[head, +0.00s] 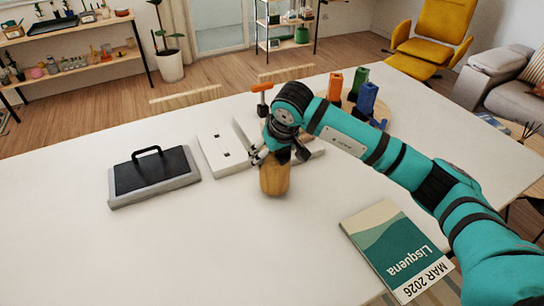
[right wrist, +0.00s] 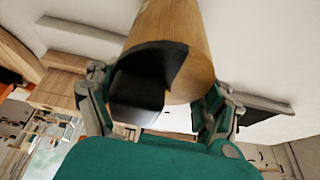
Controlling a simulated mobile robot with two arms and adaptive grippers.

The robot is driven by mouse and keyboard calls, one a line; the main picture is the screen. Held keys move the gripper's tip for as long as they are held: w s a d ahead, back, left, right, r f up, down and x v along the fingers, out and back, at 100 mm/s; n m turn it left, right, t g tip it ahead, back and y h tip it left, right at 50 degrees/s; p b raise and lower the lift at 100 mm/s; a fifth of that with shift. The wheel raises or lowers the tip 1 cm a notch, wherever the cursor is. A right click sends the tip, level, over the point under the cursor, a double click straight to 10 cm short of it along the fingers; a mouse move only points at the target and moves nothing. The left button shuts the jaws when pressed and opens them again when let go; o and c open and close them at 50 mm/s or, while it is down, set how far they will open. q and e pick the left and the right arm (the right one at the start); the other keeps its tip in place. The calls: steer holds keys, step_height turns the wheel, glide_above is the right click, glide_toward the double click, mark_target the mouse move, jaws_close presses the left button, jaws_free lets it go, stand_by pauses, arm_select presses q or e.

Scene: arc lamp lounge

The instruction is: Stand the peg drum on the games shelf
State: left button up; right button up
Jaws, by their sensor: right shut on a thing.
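A wooden cylinder (head: 274,180), which looks like the peg drum, is in my right gripper (head: 279,155) over the white table. The gripper is shut around its side. In the right wrist view the drum (right wrist: 190,40) lies between the two fingers (right wrist: 158,105), its near end dark. I cannot tell whether its lower end touches the table. A shelf unit (head: 70,73) with several small things stands at the back left. A second open shelf (head: 287,22) stands at the back middle. I cannot tell which is the games shelf. My left gripper is out of view.
On the white table (head: 60,240) are a grey case with a black handle (head: 153,175), white slotted blocks (head: 222,150), a Lisquena magazine (head: 398,250), and orange, green and blue pieces (head: 361,92) behind my right arm. The table's front left is bare.

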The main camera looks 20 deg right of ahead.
steer(key=shift+f+p, duration=0.35)
steer(key=shift+f, duration=0.75)
steer(key=o, duration=1.1)
steer(key=shift+b, duration=0.3)
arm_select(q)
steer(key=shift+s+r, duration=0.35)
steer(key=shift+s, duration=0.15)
arm_select(e)
steer(key=o, duration=0.4)
steer(key=shift+s, duration=0.1)
steer(key=shift+o, duration=0.2)
